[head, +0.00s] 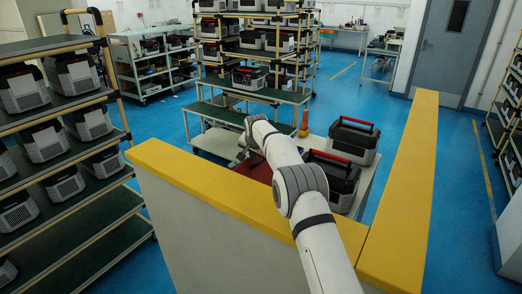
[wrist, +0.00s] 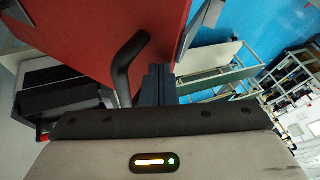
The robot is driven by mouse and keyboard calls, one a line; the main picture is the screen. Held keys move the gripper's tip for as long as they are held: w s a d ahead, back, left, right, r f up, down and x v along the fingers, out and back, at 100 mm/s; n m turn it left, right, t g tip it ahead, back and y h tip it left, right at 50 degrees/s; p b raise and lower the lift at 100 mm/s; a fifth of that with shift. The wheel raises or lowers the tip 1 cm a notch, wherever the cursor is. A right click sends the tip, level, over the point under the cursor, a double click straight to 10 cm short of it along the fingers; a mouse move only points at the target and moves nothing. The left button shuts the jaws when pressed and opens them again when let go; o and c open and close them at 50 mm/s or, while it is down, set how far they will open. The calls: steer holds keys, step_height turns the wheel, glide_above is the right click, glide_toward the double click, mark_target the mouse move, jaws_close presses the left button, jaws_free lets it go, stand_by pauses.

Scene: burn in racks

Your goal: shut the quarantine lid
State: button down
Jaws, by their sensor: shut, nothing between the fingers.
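The quarantine lid appears to be the large red panel (wrist: 90,30), which fills the upper left of the wrist view. A black bent handle (wrist: 125,65) stands out from it. Red also shows in the head view (head: 258,172), partly hidden by my arm and the yellow-topped wall. My gripper (wrist: 158,72) is shut and empty, with its dark fingers just right of the handle and close to the red panel. I cannot tell whether they touch. The lid's angle is not clear.
A yellow-topped wall (head: 205,187) stands in front, and its other arm (head: 405,185) runs along the right. Black and grey units (head: 352,138) with red handles stand on a pale bench beside my arm. A loaded rack (head: 60,150) is at left.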

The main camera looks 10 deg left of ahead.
mark_target(247, 158)
steer(key=shift+w+a+f, duration=0.2)
steer(key=shift+a+f, duration=0.2)
steer(key=shift+a, duration=0.05)
steer(key=shift+w+a+f, duration=0.15)
steer(key=shift+a+f, duration=0.25)
steer(key=shift+a, duration=0.05)
steer(key=shift+a+f, duration=0.2)
steer(key=shift+a, duration=0.25)
steer(key=shift+d+r, duration=0.1)
steer(key=shift+r, duration=0.05)
